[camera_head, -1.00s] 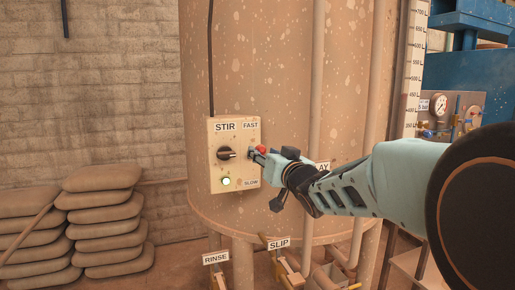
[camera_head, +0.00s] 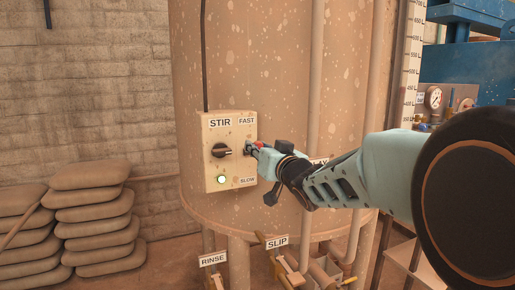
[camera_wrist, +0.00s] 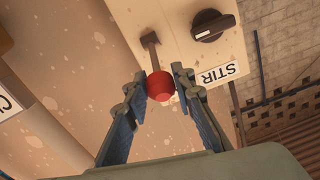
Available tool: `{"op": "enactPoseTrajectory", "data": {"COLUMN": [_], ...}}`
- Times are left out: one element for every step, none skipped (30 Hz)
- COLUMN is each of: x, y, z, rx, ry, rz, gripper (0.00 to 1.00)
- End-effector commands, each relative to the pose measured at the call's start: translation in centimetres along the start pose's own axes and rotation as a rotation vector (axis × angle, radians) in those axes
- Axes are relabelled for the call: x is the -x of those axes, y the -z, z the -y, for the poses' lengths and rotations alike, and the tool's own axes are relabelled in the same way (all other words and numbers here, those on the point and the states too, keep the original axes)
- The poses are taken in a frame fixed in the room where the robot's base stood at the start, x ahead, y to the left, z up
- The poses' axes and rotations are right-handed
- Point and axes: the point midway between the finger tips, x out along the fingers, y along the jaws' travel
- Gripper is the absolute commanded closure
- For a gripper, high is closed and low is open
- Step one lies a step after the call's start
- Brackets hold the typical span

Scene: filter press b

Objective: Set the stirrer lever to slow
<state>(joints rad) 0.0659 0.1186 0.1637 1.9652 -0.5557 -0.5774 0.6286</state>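The stirrer control is a beige box (camera_head: 229,165) on the tank, marked STIR, with FAST at its upper right and SLOW at its lower right. The stirrer lever (camera_wrist: 151,48) juts from it on a brown stem and ends in a red knob (camera_wrist: 160,86). In the head view my gripper (camera_head: 256,149) is at the box's right side, just below FAST, and mostly hides the knob. In the wrist view the knob is between my fingertips, which appear to touch it on both sides.
A black rotary knob (camera_head: 222,150) and a lit green-white lamp (camera_head: 222,180) are on the box, left of the lever. RINSE (camera_head: 213,259) and SLIP (camera_head: 277,242) labels mark fittings below the tank. Stacked sacks (camera_head: 96,215) lie at left.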

Motion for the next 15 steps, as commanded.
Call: {"op": "enactPoseTrajectory", "data": {"x": [0.00, 0.00, 0.00, 0.00, 0.00, -0.01, -0.01, -0.01, -0.01, -0.01, -0.01, -0.01, -0.01, -0.01, 0.00], "y": [0.01, 0.01, 0.02, 0.02, 0.02, 0.02, 0.02, 0.02, 0.02, 0.03, 0.03, 0.03, 0.03, 0.01, -0.03], "z": [0.01, 0.01, 0.02, 0.02, 0.02, 0.02, 0.03, 0.03, 0.03, 0.03, 0.04, 0.04, 0.04, 0.04, 0.03], "rx": [0.000, 0.000, 0.000, 0.000, 0.000, 0.000, 0.000, 0.000, 0.000, 0.000, 0.000, 0.000, 0.000, 0.000, 0.000], "ry": [0.000, 0.000, 0.000, 0.000, 0.000, 0.000, 0.000, 0.000, 0.000, 0.000, 0.001, 0.001, 0.001, 0.001, 0.001], "rz": [0.000, 0.000, 0.000, 0.000, 0.000, 0.000, 0.000, 0.000, 0.000, 0.000, -0.001, -0.001, -0.001, -0.001, -0.002], "gripper": [0.85, 0.88, 0.92, 0.96, 0.99, 1.00, 1.00, 1.00, 1.00, 1.00, 1.00, 1.00, 1.00, 1.00, 1.00]}}
